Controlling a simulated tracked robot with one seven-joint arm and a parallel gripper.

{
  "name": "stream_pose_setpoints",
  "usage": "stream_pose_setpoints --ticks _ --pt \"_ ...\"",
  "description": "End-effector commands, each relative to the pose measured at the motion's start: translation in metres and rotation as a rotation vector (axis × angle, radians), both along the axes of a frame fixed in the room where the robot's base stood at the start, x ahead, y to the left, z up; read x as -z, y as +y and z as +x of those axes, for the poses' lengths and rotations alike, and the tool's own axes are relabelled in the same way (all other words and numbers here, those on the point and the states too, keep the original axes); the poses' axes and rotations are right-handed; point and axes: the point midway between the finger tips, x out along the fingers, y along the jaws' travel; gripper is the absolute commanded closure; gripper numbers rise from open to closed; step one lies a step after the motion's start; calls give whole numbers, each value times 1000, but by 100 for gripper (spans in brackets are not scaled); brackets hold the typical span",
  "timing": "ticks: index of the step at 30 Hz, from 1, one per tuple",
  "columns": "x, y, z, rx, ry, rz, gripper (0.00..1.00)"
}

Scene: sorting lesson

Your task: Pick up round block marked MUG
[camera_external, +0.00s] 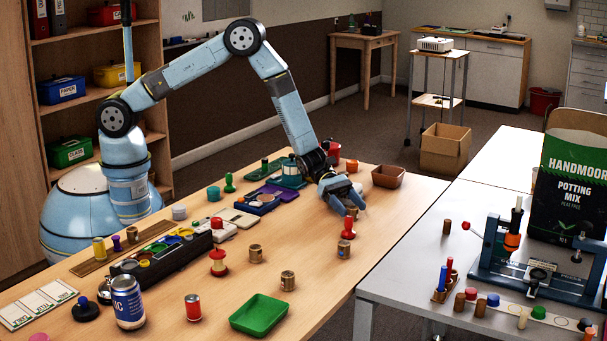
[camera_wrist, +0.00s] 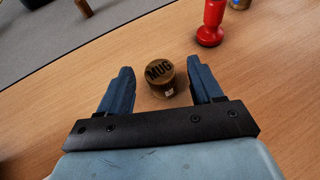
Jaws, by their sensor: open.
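The round block marked MUG (camera_wrist: 160,78) is a short brown wooden cylinder with dark letters on its top. It stands upright on the wooden table. In the wrist view my gripper (camera_wrist: 160,68) is open, with one blue finger on each side of the block. In the external view my gripper (camera_external: 350,201) is low over the table, and the block (camera_external: 352,212) is partly hidden by the fingers.
A red handled piece (camera_wrist: 210,22) stands just beyond the right finger; it shows in the external view (camera_external: 347,228) with another wooden block (camera_external: 344,248) close by. A brown tray (camera_external: 388,176) lies behind my gripper. Table left of the block is bare in the wrist view.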

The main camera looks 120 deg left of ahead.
Motion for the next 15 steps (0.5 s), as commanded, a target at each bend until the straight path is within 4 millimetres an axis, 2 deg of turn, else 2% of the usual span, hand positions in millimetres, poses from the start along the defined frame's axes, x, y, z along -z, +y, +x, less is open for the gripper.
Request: stream_pose_setpoints --ticks 6,15 --pt "11 -11 25 1 0 1 35" --pt "13 -13 31 0 0 0 35"
